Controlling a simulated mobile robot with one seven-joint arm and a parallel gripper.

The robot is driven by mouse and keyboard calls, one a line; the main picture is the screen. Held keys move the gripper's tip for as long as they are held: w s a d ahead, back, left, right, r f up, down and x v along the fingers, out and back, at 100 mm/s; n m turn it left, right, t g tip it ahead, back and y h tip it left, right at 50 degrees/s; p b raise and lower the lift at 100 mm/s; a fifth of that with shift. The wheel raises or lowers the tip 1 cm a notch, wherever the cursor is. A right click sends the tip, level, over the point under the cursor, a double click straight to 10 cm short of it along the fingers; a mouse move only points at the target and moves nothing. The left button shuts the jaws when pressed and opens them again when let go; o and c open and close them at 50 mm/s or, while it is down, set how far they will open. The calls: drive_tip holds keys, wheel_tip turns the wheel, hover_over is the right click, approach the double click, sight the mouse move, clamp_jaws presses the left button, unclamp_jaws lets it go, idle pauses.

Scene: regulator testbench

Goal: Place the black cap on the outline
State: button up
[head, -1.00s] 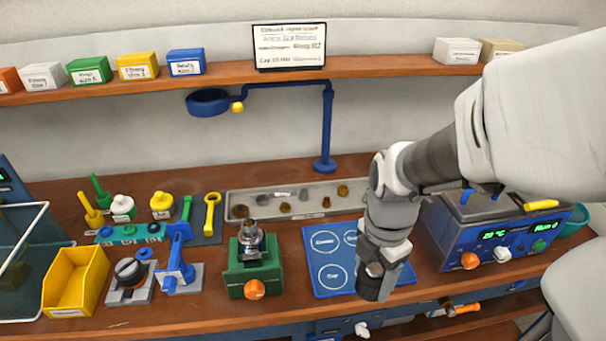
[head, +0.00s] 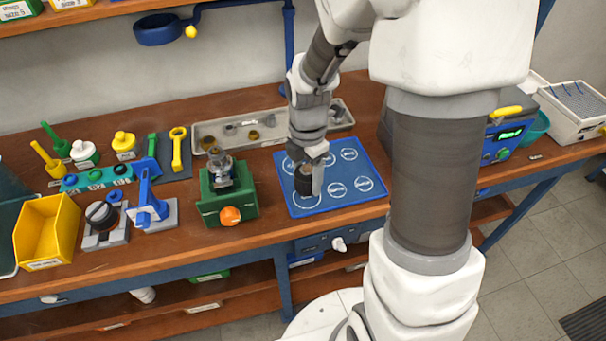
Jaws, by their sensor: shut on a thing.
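The black cap (head: 303,181) is a dark short cylinder held at the end of my gripper (head: 310,172). My gripper points down with its jaws shut on the cap, over the left half of the blue mat (head: 381,203). I cannot tell whether the cap touches the mat.
A green fixture (head: 229,191) with a metal part and orange knob stands left of the mat. A grey parts tray (head: 205,131) lies behind it. A blue stand (head: 289,50) rises at the back. The blue control box (head: 497,145) is right, partly behind my arm.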

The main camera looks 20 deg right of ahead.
sight(307, 188)
drive_tip(key=shift+f, duration=1.9)
drive_tip(key=shift+b, duration=0.3)
drive_tip(key=shift+f, duration=0.2)
drive_tip(key=o, duration=1.4)
wheel_tip(307, 188, up, 12)
drive_tip(key=shift+r+p, duration=0.15)
drive_tip(key=shift+p, duration=0.8)
drive_tip(key=shift+s+r+m+t, duration=0.95)
drive_tip(key=shift+s+r+m, duration=1.3)
drive_tip(key=shift+m, duration=1.5)
drive_tip(key=shift+s+r+m+t, duration=0.9)
drive_tip(key=shift+s+r+m, duration=1.4)
drive_tip(key=shift+m, duration=1.4)
drive_tip(key=shift+s+r+m+t, duration=0.95)
drive_tip(key=shift+s+r+m, duration=1.3)
drive_tip(key=shift+m, duration=1.5)
